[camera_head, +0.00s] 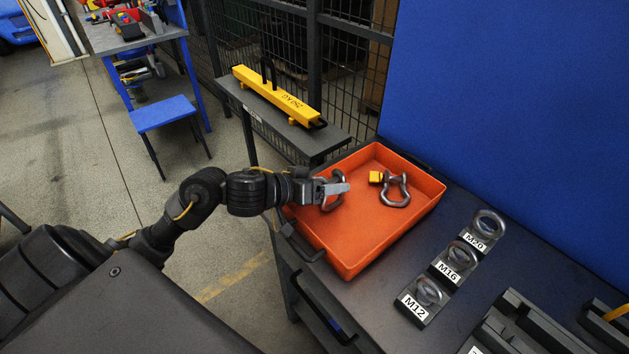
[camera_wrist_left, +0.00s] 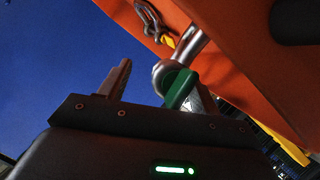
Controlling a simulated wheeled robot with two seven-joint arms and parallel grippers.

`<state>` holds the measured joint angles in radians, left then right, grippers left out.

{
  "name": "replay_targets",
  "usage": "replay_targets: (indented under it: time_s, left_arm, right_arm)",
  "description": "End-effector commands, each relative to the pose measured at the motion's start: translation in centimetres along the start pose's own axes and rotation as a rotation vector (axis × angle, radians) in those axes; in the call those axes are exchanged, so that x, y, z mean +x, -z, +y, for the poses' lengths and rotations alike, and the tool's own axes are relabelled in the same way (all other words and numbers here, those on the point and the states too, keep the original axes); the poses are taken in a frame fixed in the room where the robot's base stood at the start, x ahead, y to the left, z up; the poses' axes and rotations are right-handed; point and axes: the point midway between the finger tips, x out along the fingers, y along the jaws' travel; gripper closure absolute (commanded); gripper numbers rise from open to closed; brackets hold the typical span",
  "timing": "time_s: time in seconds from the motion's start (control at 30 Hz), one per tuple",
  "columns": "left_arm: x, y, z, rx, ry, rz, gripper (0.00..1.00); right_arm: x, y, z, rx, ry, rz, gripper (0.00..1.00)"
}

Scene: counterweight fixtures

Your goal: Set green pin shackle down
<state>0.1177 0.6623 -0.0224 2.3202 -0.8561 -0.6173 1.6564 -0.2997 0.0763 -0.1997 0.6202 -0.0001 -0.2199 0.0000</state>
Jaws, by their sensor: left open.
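The green pin shackle is a grey metal bow (camera_head: 331,206) at the left side of the orange tray (camera_head: 352,241) in the head view, partly hidden by my left gripper (camera_head: 341,189). Its green pin (camera_wrist_left: 180,88) shows clearly in the left wrist view, close beside the right-hand finger. My left gripper is open, with its fingers (camera_wrist_left: 155,85) on either side of the shackle's end. I cannot tell whether a finger touches it. A second shackle (camera_head: 397,191) with a yellow pin end lies in the tray to the right, apart from the gripper.
The tray's raised walls surround both shackles. Eye bolts in holders labelled M12 (camera_head: 411,308), M16 (camera_head: 441,274) and M20 (camera_head: 472,242) stand right of the tray. A yellow beam (camera_head: 277,95) lies on a shelf behind. The tray's front middle is clear.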

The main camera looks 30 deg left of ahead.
Motion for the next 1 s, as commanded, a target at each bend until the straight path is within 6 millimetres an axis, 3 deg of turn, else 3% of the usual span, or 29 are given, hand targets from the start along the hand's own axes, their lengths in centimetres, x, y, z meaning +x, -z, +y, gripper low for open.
replay_targets:
  time_s: [0.17, 0.33, 0.5, 0.7, 1.0]
  left_arm:
    - [-2.5, 0.0, -0.1, 0.004, 0.004, -0.002, 0.37]
    - [-6.6, -0.1, 0.0, 0.006, 0.002, -0.006, 0.37]
    - [-9.4, 0.1, 0.1, 0.001, 0.002, -0.005, 0.37]
    - [-11.1, 0.2, 0.2, -0.005, -0.001, -0.004, 0.37]
    - [-12.0, 0.0, 0.0, 0.000, 0.000, 0.000, 0.37]
  right_arm:
    - [-0.4, 0.0, 0.2, -0.001, -0.002, -0.001, 0.67]
    - [-0.7, 0.0, 0.4, -0.002, -0.005, -0.001, 0.67]
    - [-1.8, 0.0, 0.5, -0.002, -0.005, -0.002, 0.67]
    - [-3.8, 0.2, 0.5, -0.002, -0.005, -0.002, 0.67]
    - [-4.3, 0.3, 0.5, -0.002, -0.005, -0.002, 0.67]
